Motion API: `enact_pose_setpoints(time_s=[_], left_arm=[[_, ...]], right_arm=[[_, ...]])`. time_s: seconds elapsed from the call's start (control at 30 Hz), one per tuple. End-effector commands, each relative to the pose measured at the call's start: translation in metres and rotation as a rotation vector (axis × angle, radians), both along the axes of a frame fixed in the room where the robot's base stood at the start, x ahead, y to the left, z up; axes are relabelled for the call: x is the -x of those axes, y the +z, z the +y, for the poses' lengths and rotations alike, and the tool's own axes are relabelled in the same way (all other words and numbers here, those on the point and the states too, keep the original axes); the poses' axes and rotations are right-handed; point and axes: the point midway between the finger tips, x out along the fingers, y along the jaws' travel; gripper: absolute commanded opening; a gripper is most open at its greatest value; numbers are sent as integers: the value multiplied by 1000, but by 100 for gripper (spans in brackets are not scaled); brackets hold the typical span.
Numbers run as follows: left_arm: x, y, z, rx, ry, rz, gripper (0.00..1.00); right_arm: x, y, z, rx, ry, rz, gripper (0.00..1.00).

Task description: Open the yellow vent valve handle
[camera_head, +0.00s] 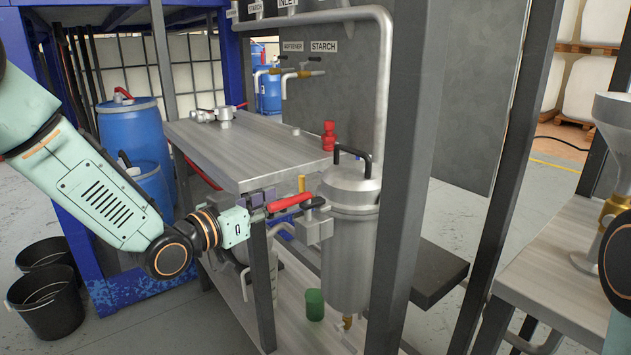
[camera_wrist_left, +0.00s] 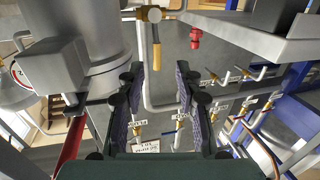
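The yellow vent valve handle (camera_wrist_left: 156,48) hangs down from a metal valve near the top middle of the left wrist view. A small upright yellow piece (camera_head: 301,184) beside the steel tank in the head view looks like the same handle. My left gripper (camera_wrist_left: 160,85) is open, with a finger on each side and nothing between the pads. The handle is ahead of the fingertips, apart from them. My right gripper is out of view.
The steel tank (camera_head: 350,250) with a black top handle stands close to the gripper. A red fitting (camera_wrist_left: 195,38) is right of the yellow handle.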

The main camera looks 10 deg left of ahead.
Motion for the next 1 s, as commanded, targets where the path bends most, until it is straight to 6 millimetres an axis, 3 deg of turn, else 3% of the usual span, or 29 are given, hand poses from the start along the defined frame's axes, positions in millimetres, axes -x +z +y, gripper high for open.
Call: enact_pose_setpoints(time_s=[0.27, 0.73, 1.0], left_arm=[[-1, 9, -6, -9, -24, -50, 35], [-54, 8, -32, -8, -23, -50, 35], [-66, 9, -37, -5, -24, -47, 35]], right_arm=[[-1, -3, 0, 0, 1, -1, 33], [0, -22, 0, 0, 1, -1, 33], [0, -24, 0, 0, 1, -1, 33]])
